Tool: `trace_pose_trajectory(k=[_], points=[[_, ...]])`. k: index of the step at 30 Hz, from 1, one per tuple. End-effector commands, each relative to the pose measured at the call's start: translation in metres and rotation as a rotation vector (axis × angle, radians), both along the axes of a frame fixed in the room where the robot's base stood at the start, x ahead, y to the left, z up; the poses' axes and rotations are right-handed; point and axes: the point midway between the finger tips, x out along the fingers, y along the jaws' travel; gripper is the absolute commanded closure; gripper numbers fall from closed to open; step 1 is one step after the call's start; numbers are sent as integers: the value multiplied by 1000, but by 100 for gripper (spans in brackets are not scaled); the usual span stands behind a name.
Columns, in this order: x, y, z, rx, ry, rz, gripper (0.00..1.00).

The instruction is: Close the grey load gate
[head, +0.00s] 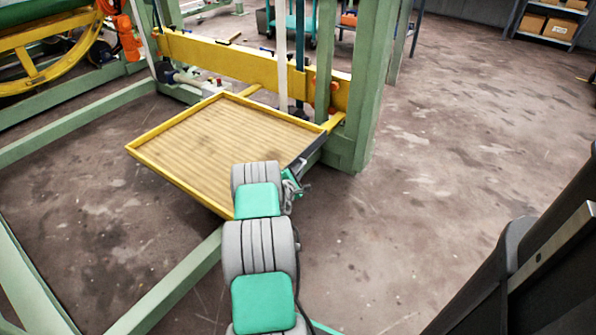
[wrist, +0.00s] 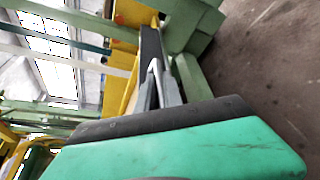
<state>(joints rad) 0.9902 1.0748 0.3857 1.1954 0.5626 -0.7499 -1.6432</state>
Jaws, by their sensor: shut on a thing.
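The grey load gate (head: 312,146) is a dark grey bar along the right edge of the yellow-framed platform (head: 190,122), which has a slatted tan floor. In the wrist view the gate (wrist: 151,46) runs away from my fingers beside a yellow part. My gripper (head: 300,166) is at the near end of the gate, by the platform's right side. In the wrist view my gripper (wrist: 160,78) has its fingers close together on the gate. The exact contact is partly hidden by my wrist housing. The gate lies low along the platform edge.
A green post (head: 366,85) stands just beyond the gate's far end, with a yellow crossbeam (head: 230,62) behind the platform. Green floor rails (head: 165,292) run at the left and front. The floor (head: 470,140) to the right is open, with a shelf of boxes (head: 547,25) far back.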

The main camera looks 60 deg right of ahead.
Motion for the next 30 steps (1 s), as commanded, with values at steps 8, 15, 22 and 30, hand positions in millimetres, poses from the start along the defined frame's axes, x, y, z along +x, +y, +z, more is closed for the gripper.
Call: trace_pose_trajectory(k=[8, 15, 22, 30], points=[[1, -1, 3, -5, -4, 0, 80], [0, 3, 3, -3, -3, 0, 80], [-6, 44, 16, -1, -1, 2, 80], [-12, 74, 20, -4, -4, 0, 80]])
